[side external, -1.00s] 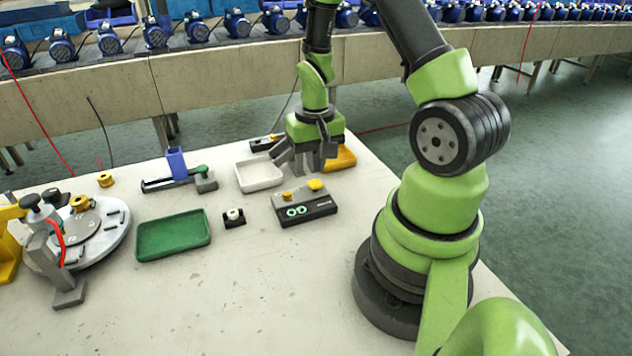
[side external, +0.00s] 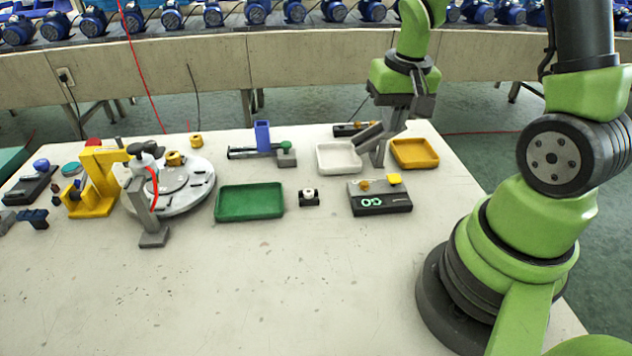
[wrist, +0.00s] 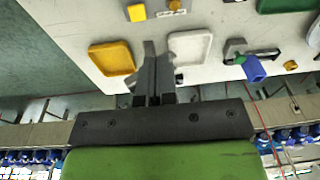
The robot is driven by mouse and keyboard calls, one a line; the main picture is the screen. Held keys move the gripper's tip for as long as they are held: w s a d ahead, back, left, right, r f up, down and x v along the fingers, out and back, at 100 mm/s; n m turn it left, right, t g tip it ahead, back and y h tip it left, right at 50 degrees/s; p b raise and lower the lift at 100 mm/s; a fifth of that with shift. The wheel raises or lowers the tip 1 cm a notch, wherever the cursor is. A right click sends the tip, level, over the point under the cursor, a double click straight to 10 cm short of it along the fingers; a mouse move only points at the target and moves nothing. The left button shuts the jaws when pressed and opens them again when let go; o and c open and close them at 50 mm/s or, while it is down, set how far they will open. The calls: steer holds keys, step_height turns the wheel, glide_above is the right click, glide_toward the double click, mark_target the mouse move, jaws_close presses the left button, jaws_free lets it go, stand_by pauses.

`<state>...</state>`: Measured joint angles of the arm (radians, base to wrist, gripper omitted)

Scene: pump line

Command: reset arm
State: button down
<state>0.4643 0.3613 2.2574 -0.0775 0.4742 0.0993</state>
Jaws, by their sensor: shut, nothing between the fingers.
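My gripper (side external: 376,156) is shut and empty. It is above the table, between a white tray (side external: 325,163) and a yellow tray (side external: 425,153). In the side view its fingers cover part of the white tray's right side. In the wrist view the shut fingers (wrist: 154,60) point away from the lens, with the yellow tray (wrist: 112,58) to their left and the white tray (wrist: 205,48) to their right.
A dark box with yellow buttons (side external: 380,200) sits in front of the trays. Further left are a green tray (side external: 250,202), a blue upright part (side external: 263,137), a round grey fixture (side external: 200,195) and a yellow stand (side external: 97,185). The front table (side external: 250,300) is clear.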

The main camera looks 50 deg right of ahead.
steer(key=s+a+r+n+t+y, duration=0.1)
steer(key=s+a+r+n+t, duration=0.1)
steer(key=a+r, duration=0.5)
steer(key=s+a+r+n+t+y, duration=0.1)
steer(key=s+a+r+n+t, duration=0.1)
steer(key=s+a+r, duration=0.4)
step_height(320, 180, up, 3)
steer(key=shift+s+a+f+t, duration=0.15)
steer(key=shift+s+a+t, duration=0.25)
steer(key=shift+t, duration=0.5)
